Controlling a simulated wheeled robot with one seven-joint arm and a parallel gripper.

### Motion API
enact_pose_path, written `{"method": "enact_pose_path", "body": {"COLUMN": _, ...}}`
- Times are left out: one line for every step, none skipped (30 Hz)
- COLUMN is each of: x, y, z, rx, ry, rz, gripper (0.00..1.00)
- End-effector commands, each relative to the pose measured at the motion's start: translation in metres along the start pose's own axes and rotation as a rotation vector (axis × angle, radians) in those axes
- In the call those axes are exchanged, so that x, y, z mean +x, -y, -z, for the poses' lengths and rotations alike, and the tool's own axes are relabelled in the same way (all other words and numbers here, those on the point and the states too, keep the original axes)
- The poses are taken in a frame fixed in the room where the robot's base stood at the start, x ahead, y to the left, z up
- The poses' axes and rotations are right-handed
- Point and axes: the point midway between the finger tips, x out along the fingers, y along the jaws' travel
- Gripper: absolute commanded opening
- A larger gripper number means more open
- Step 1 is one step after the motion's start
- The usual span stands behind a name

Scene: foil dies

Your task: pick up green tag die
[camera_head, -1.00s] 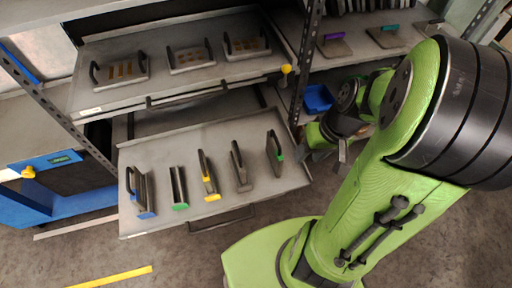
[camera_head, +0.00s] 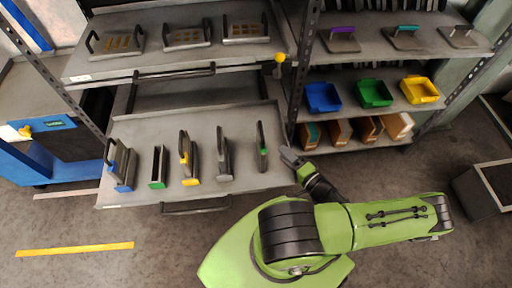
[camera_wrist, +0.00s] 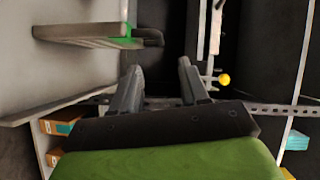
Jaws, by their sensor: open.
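A thin die with a black handle and a green tag (camera_head: 262,145) stands on edge at the right end of the pulled-out lower drawer. In the wrist view the die (camera_wrist: 85,33) shows at upper left, with its green tag beside the black handle. Another die with a green end (camera_head: 158,167) stands second from the left. My gripper (camera_head: 292,157) is just right of the drawer, apart from the rightmost die. In the wrist view my gripper (camera_wrist: 160,72) has two separated fingers with nothing between them; the die is up and left of them.
Dies with blue (camera_head: 121,165) and yellow (camera_head: 188,158) ends and a plain grey one (camera_head: 223,155) share the drawer (camera_head: 190,120). A rack post with a yellow knob (camera_head: 279,58) stands behind. Shelves at right hold bins (camera_head: 374,93). Floor in front is open.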

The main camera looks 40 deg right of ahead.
Motion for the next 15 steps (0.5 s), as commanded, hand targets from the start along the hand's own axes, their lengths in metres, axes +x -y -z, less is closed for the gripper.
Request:
{"method": "enact_pose_path", "body": {"x": 0.015, "y": -0.001, "z": -0.002, "rx": 0.002, "ry": 0.007, "rz": 0.006, "gripper": 0.44}}
{"method": "enact_pose_path", "body": {"x": 0.022, "y": -0.001, "z": -0.002, "rx": 0.002, "ry": 0.007, "rz": 0.005, "gripper": 0.44}}
{"method": "enact_pose_path", "body": {"x": 0.033, "y": -0.001, "z": -0.003, "rx": 0.002, "ry": 0.008, "rz": 0.005, "gripper": 0.44}}
{"method": "enact_pose_path", "body": {"x": 0.040, "y": -0.002, "z": -0.003, "rx": 0.002, "ry": 0.008, "rz": 0.003, "gripper": 0.44}}
{"method": "enact_pose_path", "body": {"x": 0.048, "y": -0.001, "z": -0.003, "rx": 0.000, "ry": 0.009, "rz": 0.003, "gripper": 0.44}}
{"method": "enact_pose_path", "body": {"x": 0.057, "y": -0.001, "z": -0.003, "rx": 0.001, "ry": 0.008, "rz": 0.003, "gripper": 0.44}}
{"method": "enact_pose_path", "body": {"x": 0.063, "y": -0.001, "z": -0.003, "rx": 0.002, "ry": 0.008, "rz": 0.003, "gripper": 0.44}}
{"method": "enact_pose_path", "body": {"x": 0.068, "y": -0.001, "z": -0.003, "rx": 0.002, "ry": 0.008, "rz": 0.002, "gripper": 0.44}}
{"method": "enact_pose_path", "body": {"x": 0.074, "y": -0.001, "z": -0.003, "rx": 0.001, "ry": 0.009, "rz": 0.001, "gripper": 0.44}}
{"method": "enact_pose_path", "body": {"x": 0.077, "y": -0.001, "z": -0.002, "rx": 0.001, "ry": 0.007, "rz": 0.000, "gripper": 0.44}}
{"method": "enact_pose_path", "body": {"x": 0.080, "y": -0.001, "z": -0.002, "rx": 0.001, "ry": 0.007, "rz": -0.001, "gripper": 0.44}}
{"method": "enact_pose_path", "body": {"x": 0.084, "y": -0.001, "z": -0.003, "rx": 0.001, "ry": 0.008, "rz": 0.000, "gripper": 0.44}}
{"method": "enact_pose_path", "body": {"x": 0.088, "y": -0.001, "z": -0.003, "rx": 0.002, "ry": 0.008, "rz": 0.001, "gripper": 0.44}}
{"method": "enact_pose_path", "body": {"x": 0.093, "y": -0.002, "z": -0.003, "rx": 0.002, "ry": 0.007, "rz": 0.001, "gripper": 0.44}}
{"method": "enact_pose_path", "body": {"x": 0.102, "y": -0.002, "z": -0.003, "rx": 0.002, "ry": 0.008, "rz": 0.003, "gripper": 0.44}}
